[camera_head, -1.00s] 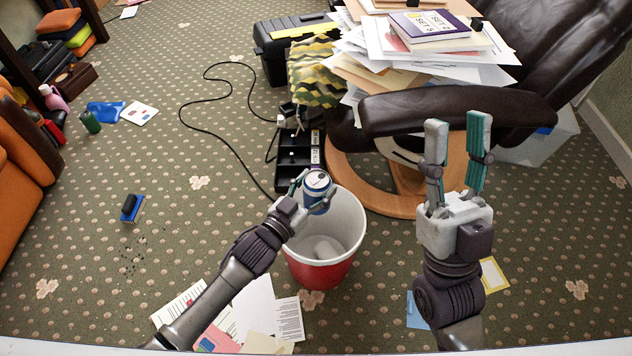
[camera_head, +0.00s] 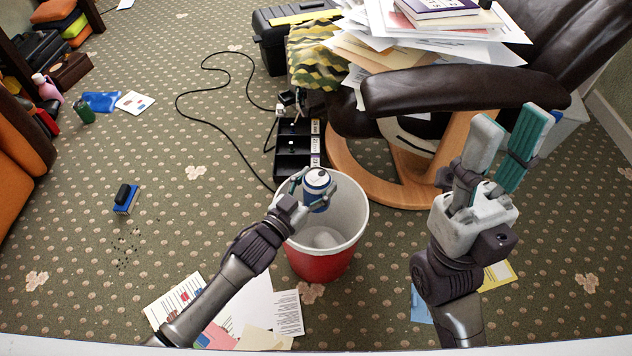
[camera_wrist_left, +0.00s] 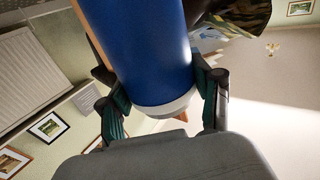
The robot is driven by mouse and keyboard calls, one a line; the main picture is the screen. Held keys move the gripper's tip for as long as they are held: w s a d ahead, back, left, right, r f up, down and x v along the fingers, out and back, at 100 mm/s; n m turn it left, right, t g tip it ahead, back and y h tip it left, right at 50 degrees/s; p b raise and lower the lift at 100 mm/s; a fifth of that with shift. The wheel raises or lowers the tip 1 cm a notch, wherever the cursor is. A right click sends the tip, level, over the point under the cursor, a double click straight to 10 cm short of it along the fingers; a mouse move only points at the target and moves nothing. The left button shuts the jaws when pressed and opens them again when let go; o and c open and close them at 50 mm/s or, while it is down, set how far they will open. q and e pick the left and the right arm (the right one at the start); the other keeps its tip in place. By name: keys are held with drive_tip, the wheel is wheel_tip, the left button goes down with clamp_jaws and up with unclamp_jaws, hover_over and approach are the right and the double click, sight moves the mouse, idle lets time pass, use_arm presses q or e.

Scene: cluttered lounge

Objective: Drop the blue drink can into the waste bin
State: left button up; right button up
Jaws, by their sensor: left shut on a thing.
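The blue drink can (camera_head: 318,188) with a silver top is held in my left gripper (camera_head: 305,187). It appears upright, over the opening of the waste bin as seen in the head view. In the left wrist view the can (camera_wrist_left: 140,50) sits between both fingers. The waste bin (camera_head: 322,266) is red outside and white inside, and something pale lies at its bottom. How high the can is above the rim is hard to tell. My right gripper (camera_head: 507,140) is open and empty, raised at the right in front of the leather chair.
A black tray (camera_head: 293,165) and a cable (camera_head: 207,92) lie behind the bin. A brown leather chair (camera_head: 450,88) with piled papers stands at the back right. Loose papers (camera_head: 288,312) lie in front of the bin.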

use_arm(q)
drive_tip(key=o, duration=1)
drive_tip(key=shift+o, duration=0.2)
drive_tip(key=v, duration=1.2)
drive_tip(key=shift+r, duration=0.1)
